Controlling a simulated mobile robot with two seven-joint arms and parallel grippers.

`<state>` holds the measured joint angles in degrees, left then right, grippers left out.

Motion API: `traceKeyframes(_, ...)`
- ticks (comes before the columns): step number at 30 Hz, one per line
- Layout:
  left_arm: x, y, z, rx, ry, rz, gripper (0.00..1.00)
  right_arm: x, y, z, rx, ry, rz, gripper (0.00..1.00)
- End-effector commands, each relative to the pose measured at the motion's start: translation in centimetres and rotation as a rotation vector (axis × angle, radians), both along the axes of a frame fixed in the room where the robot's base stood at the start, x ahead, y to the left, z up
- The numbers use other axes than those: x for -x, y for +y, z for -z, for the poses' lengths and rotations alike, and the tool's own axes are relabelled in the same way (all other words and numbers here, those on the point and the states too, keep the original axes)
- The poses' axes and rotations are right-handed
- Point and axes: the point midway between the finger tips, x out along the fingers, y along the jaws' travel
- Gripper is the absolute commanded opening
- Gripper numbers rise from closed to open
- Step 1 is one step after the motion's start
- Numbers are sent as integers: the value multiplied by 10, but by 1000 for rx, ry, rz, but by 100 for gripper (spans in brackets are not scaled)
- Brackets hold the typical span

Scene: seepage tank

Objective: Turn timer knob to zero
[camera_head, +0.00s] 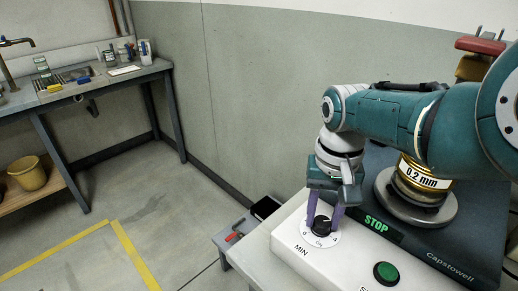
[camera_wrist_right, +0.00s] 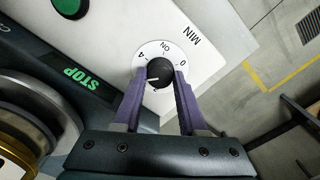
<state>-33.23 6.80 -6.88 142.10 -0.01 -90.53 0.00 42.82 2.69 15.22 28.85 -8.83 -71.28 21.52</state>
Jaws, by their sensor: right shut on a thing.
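The black timer knob (camera_head: 322,225) sits on a round white dial on the white front panel of the machine, with 0 and 4 marked on the dial and MIN beside it. My right gripper (camera_head: 324,220) reaches down over the knob with its purple fingers on either side, shut on it. In the right wrist view the knob (camera_wrist_right: 160,71) lies between the fingertips of the gripper (camera_wrist_right: 160,80). A white pointer line on the knob points left there, on the 4 side of the dial and away from the 0. My left gripper is not in view.
A green button (camera_head: 386,272) is on the same panel, and a green STOP display (camera_head: 382,226) is behind the knob. A sieve stack marked 0.2 mm (camera_head: 423,175) stands on the machine beside my right arm. A sink bench (camera_head: 95,85) is far left.

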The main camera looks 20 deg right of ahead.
Motion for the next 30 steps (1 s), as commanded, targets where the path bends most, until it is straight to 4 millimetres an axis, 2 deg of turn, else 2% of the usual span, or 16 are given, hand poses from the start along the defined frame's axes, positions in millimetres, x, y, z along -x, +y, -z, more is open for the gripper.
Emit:
traceKeyframes(12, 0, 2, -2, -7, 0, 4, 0, 0, 0, -1, -1, 2, -150, 0)
traceKeyframes(26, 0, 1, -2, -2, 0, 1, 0, 0, 1, -1, -2, 2, -161, 0)
traceKeyframes(27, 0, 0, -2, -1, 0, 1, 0, 0, 1, -1, -2, 1, -161, 43)
traceKeyframes(30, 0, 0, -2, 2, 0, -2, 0, 0, 1, -1, -2, 1, -161, 54)
